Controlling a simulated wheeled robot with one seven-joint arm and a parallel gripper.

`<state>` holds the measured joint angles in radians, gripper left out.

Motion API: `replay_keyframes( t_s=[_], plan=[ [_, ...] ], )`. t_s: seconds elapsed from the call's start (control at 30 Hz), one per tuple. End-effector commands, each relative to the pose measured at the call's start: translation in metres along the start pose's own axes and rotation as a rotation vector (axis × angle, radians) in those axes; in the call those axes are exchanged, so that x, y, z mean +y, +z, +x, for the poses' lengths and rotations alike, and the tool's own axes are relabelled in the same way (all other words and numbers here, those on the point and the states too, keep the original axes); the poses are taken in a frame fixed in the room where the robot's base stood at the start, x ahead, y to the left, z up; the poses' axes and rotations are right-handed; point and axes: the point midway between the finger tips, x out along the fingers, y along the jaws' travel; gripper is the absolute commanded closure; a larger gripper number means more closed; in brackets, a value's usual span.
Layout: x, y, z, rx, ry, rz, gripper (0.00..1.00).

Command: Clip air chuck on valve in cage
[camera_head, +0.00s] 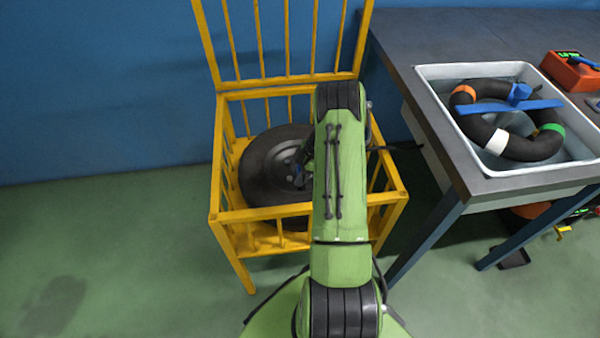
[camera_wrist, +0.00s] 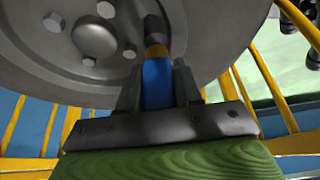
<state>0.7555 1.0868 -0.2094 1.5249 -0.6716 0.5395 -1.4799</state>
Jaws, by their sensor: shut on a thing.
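The yellow cage (camera_head: 230,213) stands on the floor with its barred lid raised. A dark wheel with a tyre (camera_head: 262,168) is inside it; the grey wheel disc with bolts (camera_wrist: 60,50) fills the top of the wrist view. My gripper (camera_wrist: 160,85) is inside the cage, shut on the blue air chuck (camera_wrist: 157,84). The chuck's brass-coloured end (camera_wrist: 156,51) points at a dark stem-like part by the wheel disc, which seems to be the valve. I cannot tell whether they are joined. In the head view my arm hides most of the gripper and chuck.
A dark workbench (camera_head: 420,40) stands at the right. Its white basin (camera_head: 440,80) holds a black ring tube (camera_head: 530,146) with coloured bands and a blue bar. The green floor at the left is clear.

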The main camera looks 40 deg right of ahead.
Motion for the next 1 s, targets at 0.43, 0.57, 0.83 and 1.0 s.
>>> replay_keyframes(
  t_s=[0.43,0.57,0.83,1.0],
  plan=[
    [0.0001,0.0002,0.0004,0.000,0.000,0.000,0.36],
    [0.0000,0.0002,0.0004,0.000,0.000,0.000,0.36],
    [-0.0001,0.0003,0.0005,0.000,0.000,0.000,0.23],
    [0.0000,-0.0008,-0.0021,0.000,0.000,0.000,0.23]
  ],
)
